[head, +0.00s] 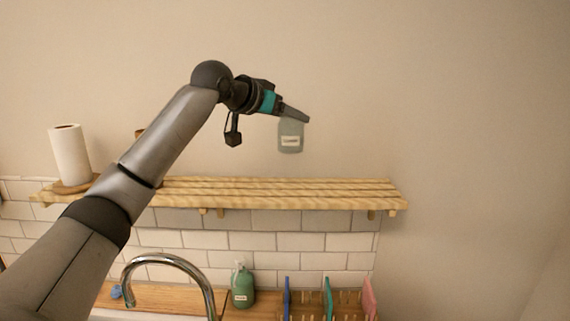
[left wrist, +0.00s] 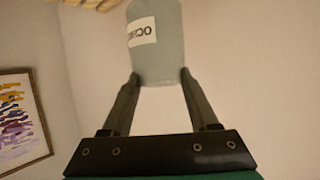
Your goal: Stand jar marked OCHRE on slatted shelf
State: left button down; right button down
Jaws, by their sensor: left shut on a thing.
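The jar marked OCHRE (head: 291,137) is a pale grey-green jar with a white label. My left gripper (head: 304,118) is shut on it and holds it in the air above the slatted shelf (head: 285,190), with a clear gap below the jar. In the left wrist view the jar (left wrist: 157,52) is between the two fingertips of my left gripper (left wrist: 158,78), and its label is partly readable as "OC". The slatted shelf is light wood on the wall; my left arm hides part of its left side. My right gripper is not in view.
A paper towel roll (head: 69,155) stands at the shelf's left end. The shelf's middle and right are clear. Below are a curved tap (head: 170,260), a green soap bottle (head: 243,287) and a rack with coloured boards (head: 327,298). A picture (left wrist: 20,120) hangs on a wall.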

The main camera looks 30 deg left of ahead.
pick_arm(q)
notch_tip(320, 180, down, 10)
jog(key=shift+f, duration=0.2)
dwell(0.4)
jog(key=shift+c, duration=0.7)
grip_release()
jog(key=shift+f, duration=0.15)
jog(key=shift+r, duration=0.2)
jog(key=b+v, duration=0.5)
jog(key=v, duration=0.7)
jog(key=shift+b, duration=0.3)
jog(key=shift+f, duration=0.1)
